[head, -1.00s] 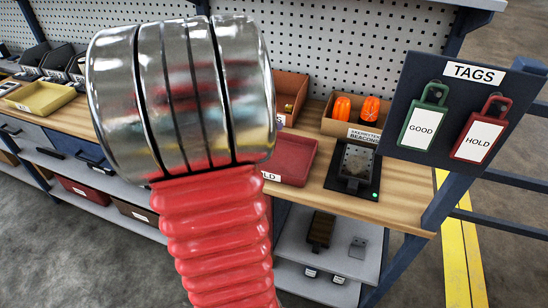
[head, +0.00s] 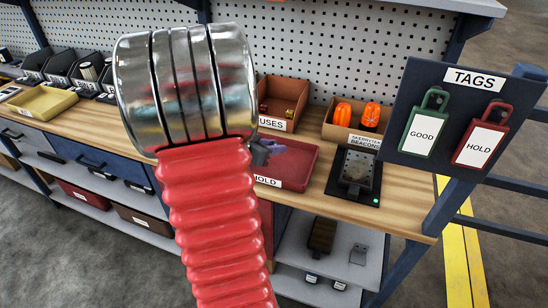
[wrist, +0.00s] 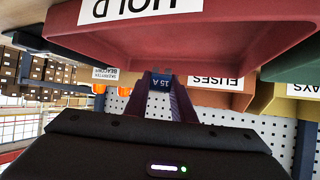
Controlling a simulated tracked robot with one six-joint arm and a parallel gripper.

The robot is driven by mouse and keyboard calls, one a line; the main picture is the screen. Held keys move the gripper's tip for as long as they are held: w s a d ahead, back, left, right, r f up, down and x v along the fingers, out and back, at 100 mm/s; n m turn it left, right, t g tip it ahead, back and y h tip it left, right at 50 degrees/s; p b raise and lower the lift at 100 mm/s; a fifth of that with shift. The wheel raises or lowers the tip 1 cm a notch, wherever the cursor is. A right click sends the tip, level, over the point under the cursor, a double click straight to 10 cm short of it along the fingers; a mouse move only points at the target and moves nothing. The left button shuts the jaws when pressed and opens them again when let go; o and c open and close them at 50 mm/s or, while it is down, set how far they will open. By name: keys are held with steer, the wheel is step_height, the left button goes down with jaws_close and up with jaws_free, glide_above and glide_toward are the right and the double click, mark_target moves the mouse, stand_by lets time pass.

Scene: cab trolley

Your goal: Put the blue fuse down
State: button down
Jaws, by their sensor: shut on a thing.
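My gripper (wrist: 163,92) is shut on the blue fuse (wrist: 162,82), which shows a "15 A" label between the two fingers in the wrist view. In the head view my gripper (head: 263,150) shows only partly, past my red arm, over the back left part of the red HOLD tray (head: 296,178); the fuse cannot be made out there. The HOLD tray (wrist: 150,45) also fills the top of the wrist view, which is upside down. I cannot tell whether the fuse touches the tray.
The FUSES bin (head: 292,121) stands behind the tray. The beacons bin (head: 333,131) with orange beacons (head: 371,114) is to its right. A black device (head: 341,187) sits right of the tray. A tag board (head: 395,140) is at the right. My arm hides the middle of the bench.

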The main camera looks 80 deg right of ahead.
steer(key=shift+f, duration=0.3)
steer(key=shift+f, duration=1.85)
steer(key=shift+f, duration=0.2)
steer(key=c, duration=1.5)
jaws_free()
steer(key=shift+a+f, duration=0.1)
steer(key=shift+f, duration=0.05)
steer(key=shift+s, duration=0.1)
steer(key=shift+a+r, duration=0.1)
steer(key=shift+r, duration=0.15)
steer(key=v, duration=1.2)
